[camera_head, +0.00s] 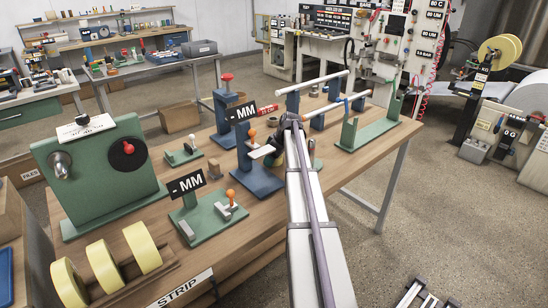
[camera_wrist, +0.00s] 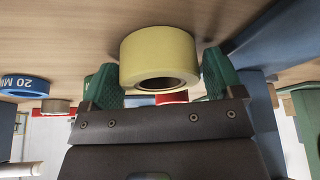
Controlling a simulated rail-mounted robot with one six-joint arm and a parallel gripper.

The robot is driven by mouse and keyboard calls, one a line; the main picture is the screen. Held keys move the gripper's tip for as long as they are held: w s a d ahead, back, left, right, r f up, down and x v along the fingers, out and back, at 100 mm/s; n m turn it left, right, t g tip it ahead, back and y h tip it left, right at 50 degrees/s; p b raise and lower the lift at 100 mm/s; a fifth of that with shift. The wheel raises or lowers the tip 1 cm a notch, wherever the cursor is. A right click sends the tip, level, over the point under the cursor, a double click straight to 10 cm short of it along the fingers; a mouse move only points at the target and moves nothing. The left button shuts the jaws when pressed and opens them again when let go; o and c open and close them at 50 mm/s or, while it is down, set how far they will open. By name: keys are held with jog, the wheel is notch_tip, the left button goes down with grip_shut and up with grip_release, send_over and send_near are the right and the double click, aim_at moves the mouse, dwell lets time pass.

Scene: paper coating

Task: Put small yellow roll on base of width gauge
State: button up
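The small yellow roll (camera_wrist: 158,55) is in the wrist view, with its round opening facing my gripper's body. My gripper (camera_wrist: 162,85) has a green finger close against each side of the roll, with no clear gap, and appears shut on it. Whether the roll touches the wood surface cannot be told. In the head view my gripper (camera_head: 285,122) is low over the table, just right of a blue gauge stand (camera_head: 262,180) with an "MM" sign. A green-based gauge (camera_head: 205,224), also with an "MM" sign, stands nearer. Which one is the width gauge is unclear. The small roll is hidden in the head view.
The wooden table (camera_head: 290,215) also bears a large green device (camera_head: 100,175), large yellow rolls (camera_head: 103,265) and a green stand (camera_head: 370,133) on the right. A blue roll marked 20 (camera_wrist: 22,86) shows in the wrist view. White bars (camera_head: 310,82) stand behind my gripper.

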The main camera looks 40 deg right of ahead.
jog(key=shift+o, duration=0.9)
jog(key=shift+r, duration=0.25)
jog(key=p+v, duration=1.1)
jog(key=v, duration=0.1)
jog(key=shift+p, duration=0.35)
jog(key=shift+f, duration=0.1)
jog(key=shift+c, duration=1.1)
